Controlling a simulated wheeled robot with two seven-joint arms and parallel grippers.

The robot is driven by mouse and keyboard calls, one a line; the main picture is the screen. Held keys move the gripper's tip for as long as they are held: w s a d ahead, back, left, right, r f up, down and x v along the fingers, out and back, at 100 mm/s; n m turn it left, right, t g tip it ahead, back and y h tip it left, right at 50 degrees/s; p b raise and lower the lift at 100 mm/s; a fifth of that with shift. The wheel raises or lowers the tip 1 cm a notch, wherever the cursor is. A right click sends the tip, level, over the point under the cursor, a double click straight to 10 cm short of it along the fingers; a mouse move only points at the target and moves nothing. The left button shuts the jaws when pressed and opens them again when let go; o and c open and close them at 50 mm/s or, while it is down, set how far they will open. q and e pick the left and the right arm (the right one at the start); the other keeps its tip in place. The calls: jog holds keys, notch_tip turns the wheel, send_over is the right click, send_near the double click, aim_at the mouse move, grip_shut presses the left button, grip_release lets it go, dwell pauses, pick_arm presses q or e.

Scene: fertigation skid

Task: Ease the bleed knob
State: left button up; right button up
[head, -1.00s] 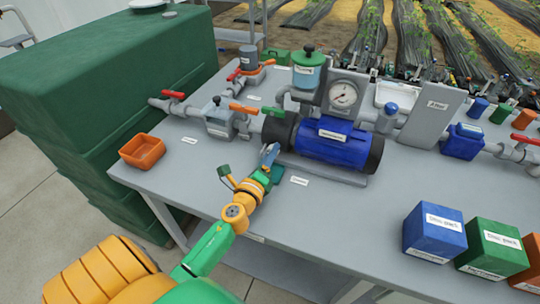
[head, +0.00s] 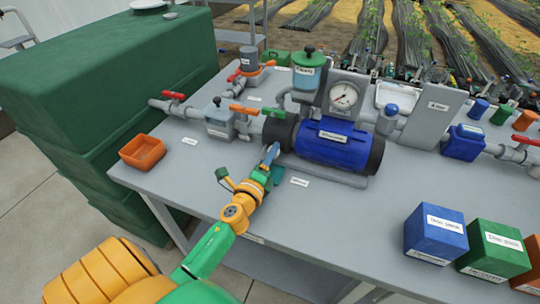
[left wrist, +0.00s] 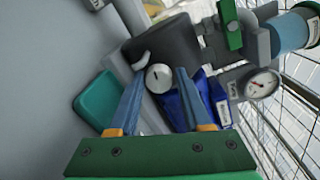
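A round silver knob (left wrist: 159,77), which looks like the bleed knob, sits low on the dark end of the pump in the left wrist view. My left gripper (left wrist: 160,75) is open, with its two blue fingers on either side of the knob in that view. I cannot tell whether they touch it. In the head view my left gripper (head: 270,155) is at the near side of the pump's black end, and the knob is hidden there. The blue pump (head: 335,146) lies on the grey bench. My right gripper is not in view.
A teal pad (left wrist: 98,102) lies beside the pump. A pressure gauge (head: 343,95) and a green-capped jar (head: 308,70) stand behind. An orange tray (head: 142,152) is at left; blue (head: 435,233) and green (head: 492,250) boxes are at front right.

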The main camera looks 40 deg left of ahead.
pick_arm(q)
jog(key=shift+o, duration=1.1)
jog(key=shift+w, duration=0.1)
jog(key=v, duration=0.7)
jog(key=shift+f+b, duration=0.1)
jog(key=shift+b, duration=0.3)
